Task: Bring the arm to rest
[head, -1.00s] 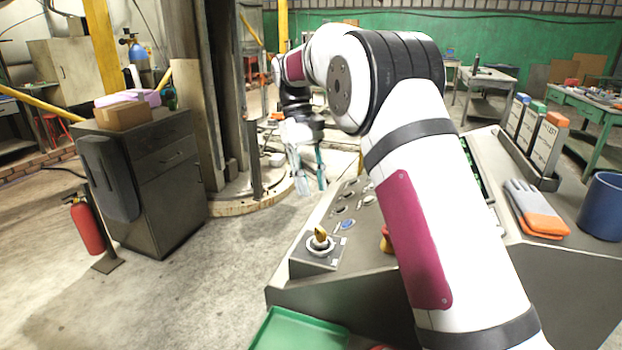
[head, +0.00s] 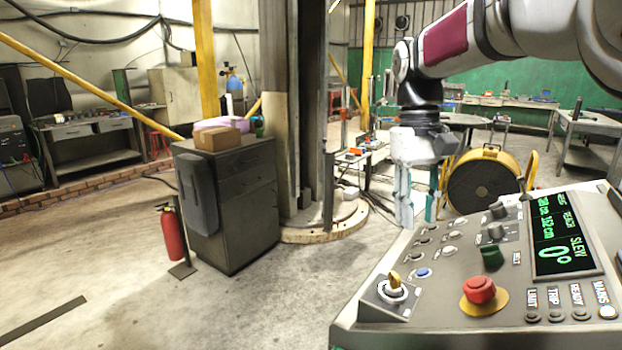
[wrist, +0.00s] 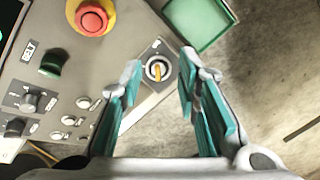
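My gripper (head: 417,208) hangs pointing down from my raised arm, near the left far edge of the sloped control console (head: 455,300) in the head view. In the wrist view, my gripper (wrist: 158,78) has its two teal fingers well apart with nothing between them. The yellow-handled key switch (wrist: 158,69) shows beyond the fingertips, apart from them. In the head view the same switch (head: 394,283) sits on its small raised box at the console's left corner.
The console carries a red emergency button (head: 480,290), a green knob (head: 492,257) and a lit display (head: 562,240) reading SLEW 0°. A green tray (wrist: 200,22) lies beside it. A cabinet (head: 240,205), fire extinguisher (head: 171,235) and yellow reel (head: 485,180) stand around. Floor at left is clear.

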